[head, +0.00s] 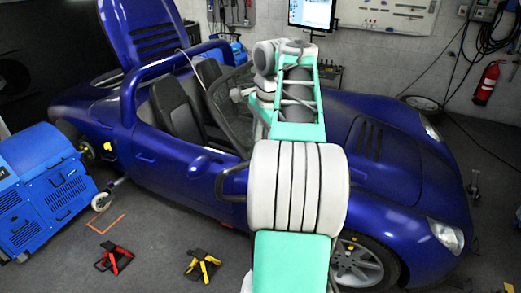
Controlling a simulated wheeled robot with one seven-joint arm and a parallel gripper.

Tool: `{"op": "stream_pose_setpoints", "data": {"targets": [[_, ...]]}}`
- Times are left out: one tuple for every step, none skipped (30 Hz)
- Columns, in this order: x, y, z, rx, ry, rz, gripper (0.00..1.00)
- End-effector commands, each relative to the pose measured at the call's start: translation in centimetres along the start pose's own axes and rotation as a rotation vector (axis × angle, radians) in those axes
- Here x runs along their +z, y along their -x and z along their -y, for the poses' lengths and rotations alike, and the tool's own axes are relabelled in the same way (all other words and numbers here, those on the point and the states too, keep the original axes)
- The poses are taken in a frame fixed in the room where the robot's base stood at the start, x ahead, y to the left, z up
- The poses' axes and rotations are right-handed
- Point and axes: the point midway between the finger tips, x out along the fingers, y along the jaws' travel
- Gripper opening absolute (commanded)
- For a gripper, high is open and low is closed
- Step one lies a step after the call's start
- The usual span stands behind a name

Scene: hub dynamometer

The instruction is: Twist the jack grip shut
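I cannot make out a jack grip for certain in the head view. A small stand or jack-like piece (473,187) is on the floor by the car's right side, too small to read. Two low devices lie on the floor at the lower left, one with a red handle (122,261) and one with a yellow handle (205,268). My green and white arm rises through the middle of the view, in front of the car. I cannot make out my gripper's fingers.
A blue open-top car (180,175) fills the middle. A blue wheeled machine (45,190) stands at the left beside its rear wheel. A monitor (312,14) and a red fire extinguisher (487,82) are at the back. Floor at the lower left is partly clear.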

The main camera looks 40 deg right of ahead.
Motion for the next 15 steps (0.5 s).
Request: {"op": "stream_pose_setpoints", "data": {"targets": [[0.1, -1.9, -0.2, 0.000, 0.001, 0.001, 0.42], [0.1, -2.6, -0.2, 0.000, 0.001, 0.001, 0.42], [0.1, -3.5, -0.2, 0.000, 0.001, 0.001, 0.42], [0.1, -4.0, -0.2, -0.001, 0.001, 0.000, 0.42], [0.1, -4.6, -0.2, -0.001, 0.001, 0.001, 0.42], [0.1, -5.2, -0.2, -0.002, 0.002, 0.000, 0.42], [0.1, -5.6, -0.1, -0.002, 0.001, 0.000, 0.42], [0.1, -5.9, -0.1, -0.003, 0.001, 0.000, 0.42], [0.1, -6.3, -0.1, -0.004, 0.002, 0.000, 0.42], [0.1, -6.5, -0.1, -0.003, 0.002, 0.000, 0.42], [0.0, -6.6, -0.1, -0.003, 0.002, 0.000, 0.42], [0.0, -6.7, 0.0, -0.003, 0.001, -0.001, 0.42], [0.0, -6.7, 0.0, -0.004, 0.001, -0.001, 0.42], [0.0, -6.7, 0.0, -0.003, 0.001, -0.001, 0.42], [0.0, -6.6, 0.0, -0.003, 0.001, -0.001, 0.42]]}}
